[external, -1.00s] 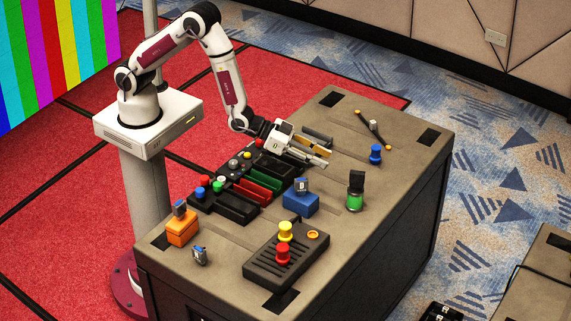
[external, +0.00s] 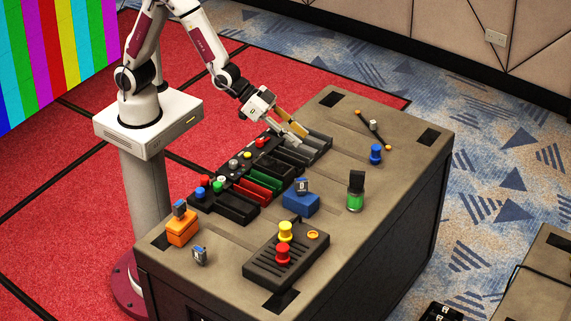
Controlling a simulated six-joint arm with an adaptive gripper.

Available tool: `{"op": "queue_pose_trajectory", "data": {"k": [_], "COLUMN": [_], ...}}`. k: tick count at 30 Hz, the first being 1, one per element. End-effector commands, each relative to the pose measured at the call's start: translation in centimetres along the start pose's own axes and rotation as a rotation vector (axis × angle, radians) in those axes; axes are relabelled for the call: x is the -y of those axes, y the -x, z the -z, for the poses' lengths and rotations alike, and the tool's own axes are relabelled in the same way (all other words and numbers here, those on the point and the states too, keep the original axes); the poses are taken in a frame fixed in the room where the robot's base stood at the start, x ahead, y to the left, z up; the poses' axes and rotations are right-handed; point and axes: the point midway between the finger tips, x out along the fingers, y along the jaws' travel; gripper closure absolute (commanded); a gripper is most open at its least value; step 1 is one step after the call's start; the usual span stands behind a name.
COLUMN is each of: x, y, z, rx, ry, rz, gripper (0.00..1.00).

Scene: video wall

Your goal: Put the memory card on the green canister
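I cannot tell which is the task's memory card. My gripper (external: 301,128) is above the grey compartments at the back, its fingers apart, with nothing visible between them. It is well away from the canister and cards.
A row of compartments (external: 265,179) in black, red, green and grey runs along the table's left side, beside a panel of coloured knobs (external: 218,187). A dark box with yellow and red knobs (external: 284,255) stands in front. A blue knob (external: 376,154) is at back right.

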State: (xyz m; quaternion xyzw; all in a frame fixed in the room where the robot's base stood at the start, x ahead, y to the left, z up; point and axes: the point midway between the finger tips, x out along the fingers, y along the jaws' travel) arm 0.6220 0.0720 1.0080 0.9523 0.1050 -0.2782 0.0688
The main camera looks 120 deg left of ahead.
Motion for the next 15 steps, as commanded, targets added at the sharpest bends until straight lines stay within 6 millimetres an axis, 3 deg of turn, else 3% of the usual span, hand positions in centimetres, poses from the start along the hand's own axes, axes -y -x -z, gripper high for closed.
{"op": "queue_pose_trajectory", "data": {"k": [7, 15], "x": [-1.6, -2.6], "y": [5.3, 11.3], "z": [0.8, 0.3], "rx": [0.067, 0.148], "ry": [-0.020, -0.051], "rz": [-0.051, -0.092], "gripper": [0.69, 0.69]}}
